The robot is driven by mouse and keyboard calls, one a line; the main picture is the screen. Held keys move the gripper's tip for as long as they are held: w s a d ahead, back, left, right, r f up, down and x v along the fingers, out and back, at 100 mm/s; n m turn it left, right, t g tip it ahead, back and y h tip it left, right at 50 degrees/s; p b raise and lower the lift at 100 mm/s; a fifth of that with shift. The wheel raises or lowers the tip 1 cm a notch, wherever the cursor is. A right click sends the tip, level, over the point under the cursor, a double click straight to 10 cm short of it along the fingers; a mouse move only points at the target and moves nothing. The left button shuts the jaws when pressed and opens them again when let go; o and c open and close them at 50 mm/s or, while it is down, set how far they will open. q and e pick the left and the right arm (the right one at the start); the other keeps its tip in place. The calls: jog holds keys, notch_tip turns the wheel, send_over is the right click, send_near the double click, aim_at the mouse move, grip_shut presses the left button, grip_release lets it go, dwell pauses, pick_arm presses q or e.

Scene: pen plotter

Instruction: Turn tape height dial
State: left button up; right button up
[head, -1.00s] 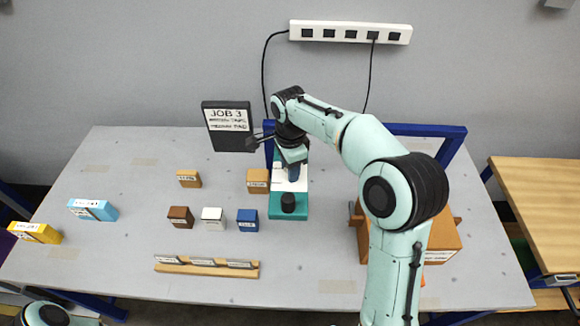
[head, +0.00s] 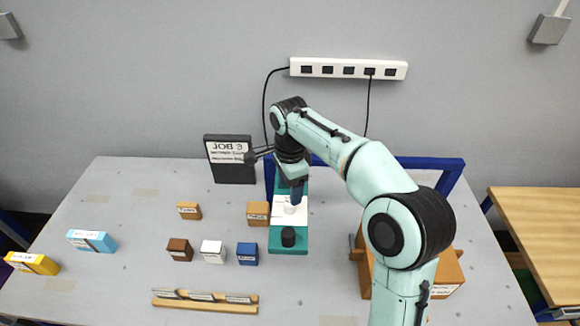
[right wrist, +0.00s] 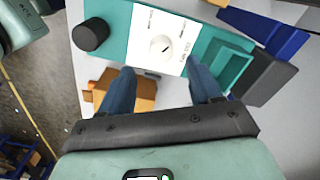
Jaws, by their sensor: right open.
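The teal machine (head: 276,248) stands mid-table with a white panel (head: 280,215) on top. In the right wrist view, a small round white dial (right wrist: 161,45) with a dark pointer mark sits on this white panel (right wrist: 148,22). A black knob (head: 288,237) stands at the machine's front end; it also shows in the right wrist view (right wrist: 90,35). My right gripper (right wrist: 160,67) is open and empty, its two blue fingers spread over the panel's edge, with the dial just beyond the gap between the tips. Contact cannot be told. My left gripper is not in view.
A dark JOB 3 sign (head: 232,175) stands behind left. Several small labelled blocks, including a tan one (head: 258,213) close beside the machine and a blue one (head: 247,254), lie to its left. A wooden rack (head: 205,303) is in front; a brown box (head: 447,274) is right.

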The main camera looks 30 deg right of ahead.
notch_tip(320, 180, up, 7)
dwell(0.3)
dwell(0.5)
